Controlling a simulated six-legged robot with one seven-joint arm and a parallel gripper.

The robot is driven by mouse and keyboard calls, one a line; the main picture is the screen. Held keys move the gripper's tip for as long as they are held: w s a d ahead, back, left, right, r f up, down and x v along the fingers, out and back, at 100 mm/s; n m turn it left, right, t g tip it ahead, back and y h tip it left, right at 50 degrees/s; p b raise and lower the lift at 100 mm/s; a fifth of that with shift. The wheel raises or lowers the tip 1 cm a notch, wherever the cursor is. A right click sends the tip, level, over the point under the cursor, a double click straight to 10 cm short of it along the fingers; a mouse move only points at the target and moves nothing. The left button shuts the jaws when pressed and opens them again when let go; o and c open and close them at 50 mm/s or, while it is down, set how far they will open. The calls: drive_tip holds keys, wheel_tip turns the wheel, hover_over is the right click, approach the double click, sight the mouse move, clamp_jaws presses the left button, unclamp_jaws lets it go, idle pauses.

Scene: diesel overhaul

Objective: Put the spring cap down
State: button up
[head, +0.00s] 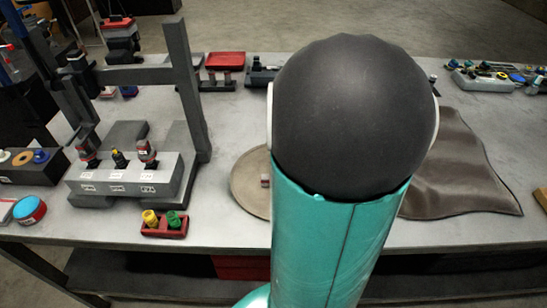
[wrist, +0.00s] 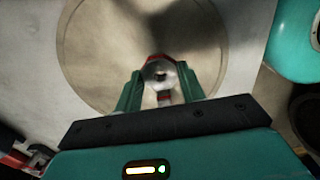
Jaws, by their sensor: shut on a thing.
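In the wrist view, my gripper (wrist: 160,82) has its two green fingers closed on a small silvery piece with a red edge, which I take as the spring cap (wrist: 158,70). It has a dark hole in its middle. The cap is over the round tan dish (wrist: 90,60); I cannot tell whether it touches the dish. In the head view, the dish (head: 243,190) is partly hidden by my arm, and so is my gripper. A small red and pale thing (head: 265,181) shows over the dish beside my arm; I cannot tell whether it is the held cap.
A grey block with several injector-like parts (head: 125,180) stands at left, beside a dark upright frame (head: 187,90). A red tray with yellow and green pieces (head: 165,224) is near the front edge. A brown cloth (head: 460,165) lies at right. A red tray (head: 225,61) sits behind.

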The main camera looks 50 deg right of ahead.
drive_tip(key=shift+d+f, duration=0.45)
drive_tip(key=shift+f, duration=0.2)
drive_tip(key=shift+d+f, duration=0.2)
drive_tip(key=shift+f, duration=1.45)
drive_tip(key=shift+f, duration=0.15)
drive_tip(key=o, duration=1)
drive_tip(key=shift+c, duration=0.2)
wheel_tip(320, 180, up, 12)
drive_tip(key=shift+r, duration=0.15)
drive_tip(key=w+a+r+m+t, duration=0.1)
drive_tip(key=a+r+m+t, duration=0.1)
drive_tip(key=a, duration=1.3)
drive_tip(key=w+a+r+m+t, duration=0.1)
drive_tip(key=a+r+m+t, duration=0.2)
drive_tip(key=a, duration=1.2)
drive_tip(key=r+m, duration=0.1)
drive_tip(key=m, duration=0.2)
drive_tip(key=shift+a+r+t, duration=0.2)
drive_tip(key=shift+a+t, duration=0.1)
drive_tip(key=shift+a, duration=0.05)
